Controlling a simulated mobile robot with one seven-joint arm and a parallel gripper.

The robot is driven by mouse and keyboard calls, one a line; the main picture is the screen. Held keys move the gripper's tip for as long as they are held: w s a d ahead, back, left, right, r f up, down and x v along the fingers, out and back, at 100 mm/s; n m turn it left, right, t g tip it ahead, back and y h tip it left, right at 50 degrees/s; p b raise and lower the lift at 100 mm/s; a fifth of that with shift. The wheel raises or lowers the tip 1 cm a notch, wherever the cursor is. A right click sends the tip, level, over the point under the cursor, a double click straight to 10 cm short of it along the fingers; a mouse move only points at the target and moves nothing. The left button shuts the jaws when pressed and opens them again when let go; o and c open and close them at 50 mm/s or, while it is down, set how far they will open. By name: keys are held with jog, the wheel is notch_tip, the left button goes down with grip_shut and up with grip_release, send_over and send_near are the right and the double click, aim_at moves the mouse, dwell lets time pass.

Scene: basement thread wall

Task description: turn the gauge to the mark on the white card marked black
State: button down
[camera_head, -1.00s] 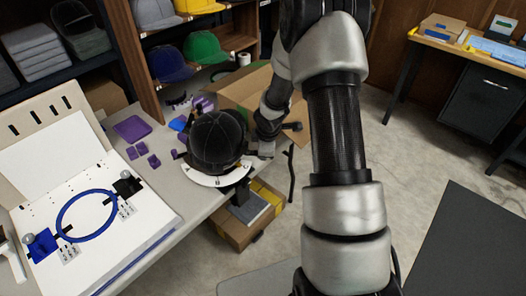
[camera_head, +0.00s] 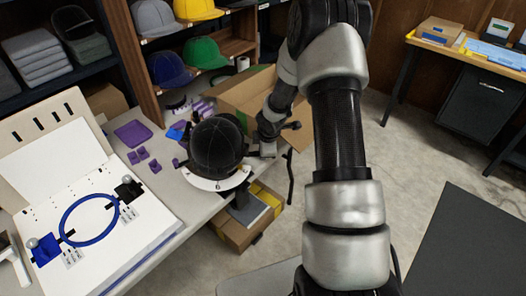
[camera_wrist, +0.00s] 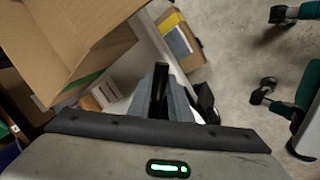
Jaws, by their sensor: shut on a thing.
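A black cap (camera_head: 217,143) sits on a stand at the table's edge. A white curved plate (camera_head: 212,183) with small dark marks runs under its front; I cannot read them. Which part is the gauge is not clear. My gripper (camera_head: 266,149) is just right of the cap, at the table's edge. In the wrist view my gripper (camera_wrist: 163,90) is shut on a narrow black bar (camera_wrist: 160,72) that stands up between its grey fingers. Small white cards (camera_head: 127,212) with dark print lie by a blue hoop (camera_head: 90,220); their print is too small to read.
An open cardboard box (camera_head: 243,100) stands behind my gripper and fills the upper left of the wrist view. Purple pieces (camera_head: 133,133) lie left of the cap. Shelves of caps (camera_head: 205,53) stand behind. Below the table's edge is another box (camera_head: 240,232).

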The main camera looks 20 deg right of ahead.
jog(key=c, duration=1.6)
grip_release()
jog(key=shift+c, duration=0.2)
jog(key=p+v, duration=0.5)
jog(key=v, duration=1.2)
jog(key=shift+r, duration=0.2)
jog(key=shift+s, duration=0.1)
